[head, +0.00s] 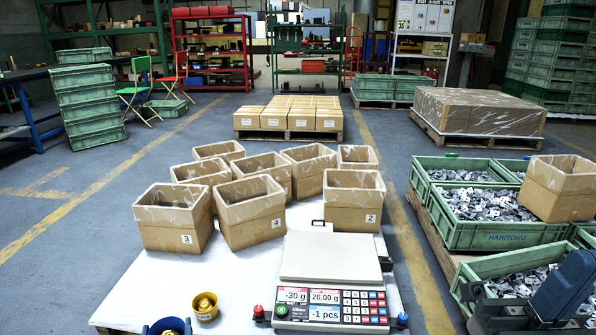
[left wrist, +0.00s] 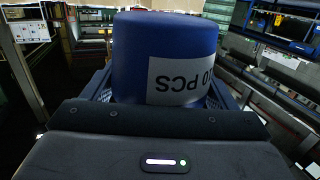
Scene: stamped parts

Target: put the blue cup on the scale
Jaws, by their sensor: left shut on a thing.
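The blue cup (left wrist: 165,55) fills the top middle of the left wrist view, with a white label reading "0 PCS" upside down. My left gripper (left wrist: 160,92) is shut on it, with dark jaws on both sides. In the head view a blue rim (head: 167,327), apparently the same cup, shows at the bottom edge, left of the scale; its lower part is cut off. The scale (head: 331,256) stands at the table front, its plate bare, its display showing -30 g, 26.00 g and -1 pcs. My right gripper's jaws are not visible.
A yellow cup (head: 205,306) stands on the white table top (head: 140,290) between the blue rim and the scale. Several open cardboard boxes (head: 251,228) stand behind. Green crates of metal parts (head: 490,235) are at right, near a dark blue arm link of mine.

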